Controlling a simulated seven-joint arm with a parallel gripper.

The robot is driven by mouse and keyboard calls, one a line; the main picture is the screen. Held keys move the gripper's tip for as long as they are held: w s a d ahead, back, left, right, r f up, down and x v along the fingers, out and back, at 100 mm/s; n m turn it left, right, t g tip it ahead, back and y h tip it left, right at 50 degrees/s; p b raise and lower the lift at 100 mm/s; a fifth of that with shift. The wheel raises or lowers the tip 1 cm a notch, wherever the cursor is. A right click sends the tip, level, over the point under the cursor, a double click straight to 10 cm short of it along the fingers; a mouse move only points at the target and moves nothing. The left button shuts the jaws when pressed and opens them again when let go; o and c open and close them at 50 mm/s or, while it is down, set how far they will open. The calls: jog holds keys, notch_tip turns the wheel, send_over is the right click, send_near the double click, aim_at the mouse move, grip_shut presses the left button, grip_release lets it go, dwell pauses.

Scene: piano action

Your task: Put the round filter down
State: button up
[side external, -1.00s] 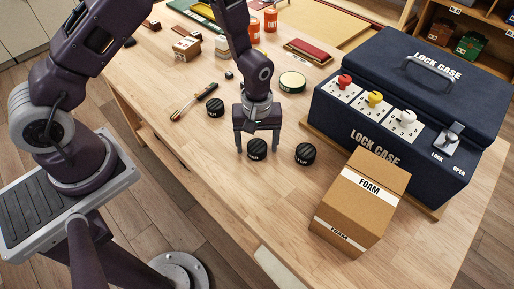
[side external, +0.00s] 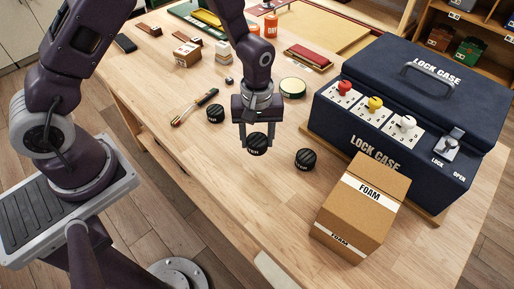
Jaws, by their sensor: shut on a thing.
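A round black filter (side external: 257,145) with white lettering is between the fingers of my gripper (side external: 257,143). My gripper is shut on it and appears to hold it a little above the wooden table. A second black round filter (side external: 306,158) sits on the table just to the right of my gripper. A third one (side external: 215,113) sits on the table to the left, beside a screwdriver. The gap under the held filter is hard to judge.
A dark blue lock case (side external: 345,136) and a cardboard foam box (side external: 338,226) stand at the right. A screwdriver (side external: 196,106) lies left, and a round green-rimmed tin (side external: 293,87) sits behind. The table (side external: 220,185) in front is clear.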

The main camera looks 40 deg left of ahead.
notch_tip(320, 180, up, 5)
jog(key=shift+r, duration=0.15)
jog(key=w+d+r, duration=0.4)
jog(key=d+r, duration=0.1)
jog(key=d, duration=0.5)
notch_tip(320, 180, up, 10)
send_over(347, 190)
jog(key=shift+m, duration=0.3)
notch_tip(347, 190, down, 10)
jog(key=shift+r, duration=0.1)
jog(key=o, duration=1.4)
jog(key=shift+c, duration=0.2)
